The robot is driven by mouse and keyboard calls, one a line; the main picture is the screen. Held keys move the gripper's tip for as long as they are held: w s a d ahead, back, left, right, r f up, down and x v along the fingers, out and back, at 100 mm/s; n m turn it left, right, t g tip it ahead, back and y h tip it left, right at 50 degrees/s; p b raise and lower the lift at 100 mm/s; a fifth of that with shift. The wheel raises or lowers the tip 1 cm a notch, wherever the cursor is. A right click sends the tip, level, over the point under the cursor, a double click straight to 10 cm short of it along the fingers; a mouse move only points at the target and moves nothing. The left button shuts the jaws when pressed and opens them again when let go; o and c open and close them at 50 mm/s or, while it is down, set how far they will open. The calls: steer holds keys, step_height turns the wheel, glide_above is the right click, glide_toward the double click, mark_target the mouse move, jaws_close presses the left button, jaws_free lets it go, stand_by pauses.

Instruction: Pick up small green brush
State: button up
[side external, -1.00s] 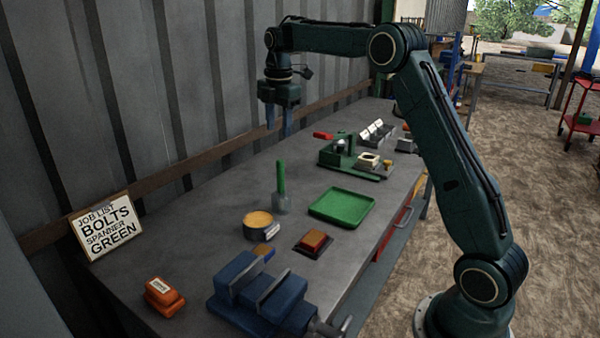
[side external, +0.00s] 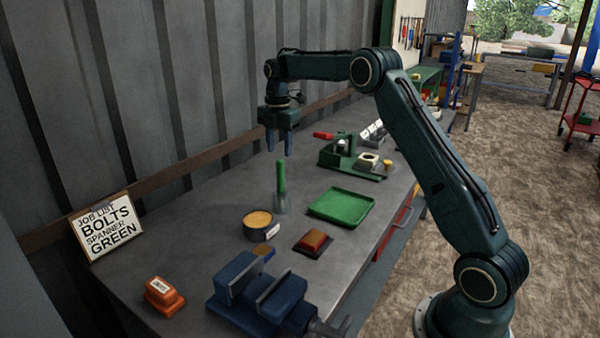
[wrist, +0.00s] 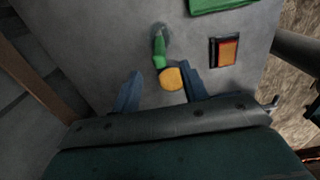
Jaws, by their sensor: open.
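The small green brush (side external: 281,176) stands upright, green handle up, in a small clear holder (side external: 282,204) on the grey bench. My gripper (side external: 279,149) is open and empty, fingers pointing down, above the brush and apart from it. In the wrist view the green brush (wrist: 159,47) lies ahead of the open fingers of my gripper (wrist: 158,85), near the middle line between them. The brush's lower end is hard to make out inside the holder.
A round tin with yellow contents (side external: 258,222) stands near the brush. A green tray (side external: 341,205) lies to its right. A green fixture (side external: 345,155) stands behind. A wall runs along the left.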

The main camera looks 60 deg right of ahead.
mark_target(280, 159)
steer(key=shift+f, duration=2.3)
steer(key=shift+f, duration=0.1)
steer(key=shift+d+f, duration=0.1)
steer(key=shift+f, duration=2.4)
steer(key=shift+c, duration=0.2)
jaws_close()
